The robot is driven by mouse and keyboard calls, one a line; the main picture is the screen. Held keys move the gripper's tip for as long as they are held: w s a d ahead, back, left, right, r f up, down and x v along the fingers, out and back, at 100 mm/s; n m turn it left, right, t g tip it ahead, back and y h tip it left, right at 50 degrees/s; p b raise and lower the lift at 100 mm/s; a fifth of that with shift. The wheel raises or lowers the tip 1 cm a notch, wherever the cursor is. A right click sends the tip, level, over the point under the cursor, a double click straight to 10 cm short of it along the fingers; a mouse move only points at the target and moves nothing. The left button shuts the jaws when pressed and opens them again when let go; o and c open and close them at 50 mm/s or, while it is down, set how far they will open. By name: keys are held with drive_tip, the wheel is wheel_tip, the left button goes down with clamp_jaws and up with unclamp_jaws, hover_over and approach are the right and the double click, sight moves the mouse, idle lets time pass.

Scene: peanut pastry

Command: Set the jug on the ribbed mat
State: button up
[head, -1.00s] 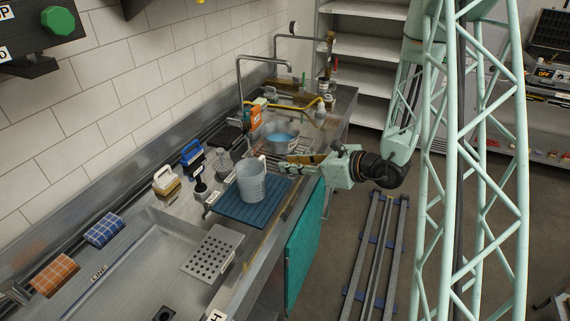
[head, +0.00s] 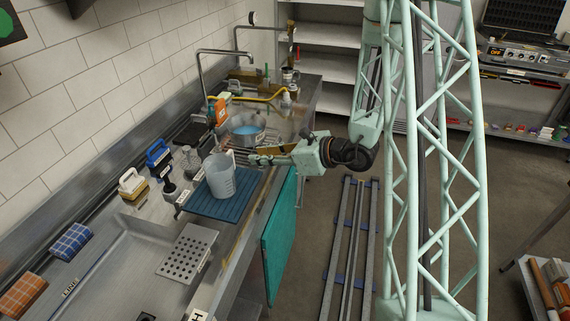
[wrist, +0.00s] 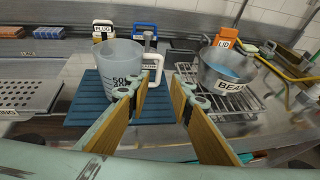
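The jug (head: 220,177), a translucent grey-white measuring jug with a handle, stands upright on the blue ribbed mat (head: 207,207) on the steel counter. In the wrist view the jug (wrist: 118,68) is left of centre on the mat (wrist: 84,108), its white handle turned toward the right. My gripper (head: 256,157) is beside the jug, to its right in the head view. In the wrist view my gripper (wrist: 162,84) has its two fingers apart with nothing between them. The handle is close to the left finger; I cannot tell whether they touch.
A metal pot (head: 246,130) with blue contents sits on a wire rack (wrist: 244,105) beyond the mat. Brushes (head: 132,184), a perforated plate (head: 187,254) and faucets (head: 203,85) line the counter.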

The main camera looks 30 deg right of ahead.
drive_tip(key=s+a+r+n+g+y, duration=0.3)
drive_tip(key=s+a+r+n+g, duration=0.3)
drive_tip(key=s+a+r+n, duration=0.8)
drive_tip(key=s+a+r+n+g+h, duration=0.1)
drive_tip(key=s+a+r+n+g, duration=0.15)
drive_tip(key=s, duration=0.55)
drive_tip(key=s+a+r+n+g+h, duration=0.1)
drive_tip(key=s+a+r+n, duration=0.1)
drive_tip(key=s+a+r, duration=0.35)
drive_tip(key=s+d+r+n+t+h, duration=0.1)
drive_tip(key=s+d+r+n+h, duration=0.2)
drive_tip(key=s+d, duration=0.5)
drive_tip(key=s+d+r+n+t+h, duration=0.1)
drive_tip(key=s+d+r+n+h, duration=0.2)
drive_tip(key=s+d+n+h, duration=0.3)
drive_tip(key=s+d+n, duration=0.1)
drive_tip(key=s, duration=0.1)
drive_tip(key=shift+s+d+t, duration=0.35)
